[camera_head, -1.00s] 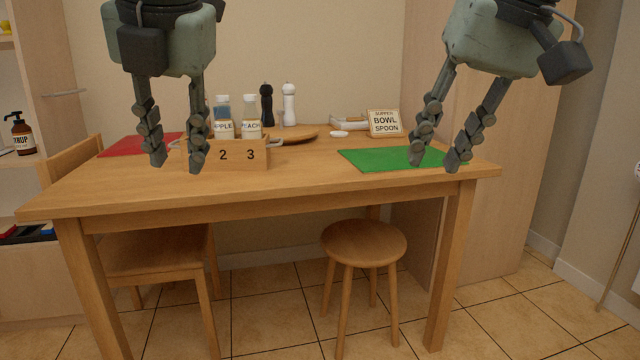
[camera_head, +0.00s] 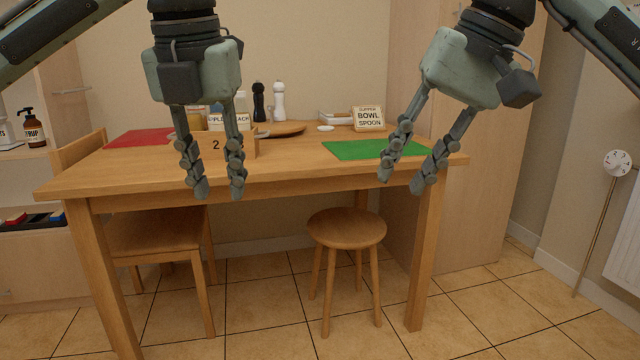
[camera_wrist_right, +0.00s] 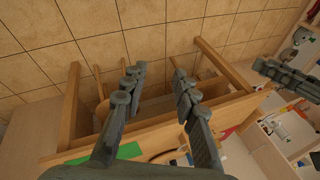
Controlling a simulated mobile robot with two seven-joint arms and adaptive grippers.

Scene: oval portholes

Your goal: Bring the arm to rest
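My left gripper (camera_head: 218,192) hangs in front of the table's front edge at the left, fingers pointing down and apart, with nothing between them. It partly hides the wooden box with numbers. My right gripper (camera_head: 401,182) hangs at the table's right front, fingers apart and empty, in front of the green mat. Another gripper's fingers show at that view's right edge.
The wooden table (camera_head: 290,172) carries a numbered box (camera_head: 248,146), green mat (camera_head: 350,150), red mat (camera_head: 140,138), round board (camera_head: 290,129), sign (camera_head: 368,118), and black (camera_head: 258,101) and white (camera_head: 279,101) mills. A stool (camera_head: 346,228) and chair (camera_head: 160,225) stand at it.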

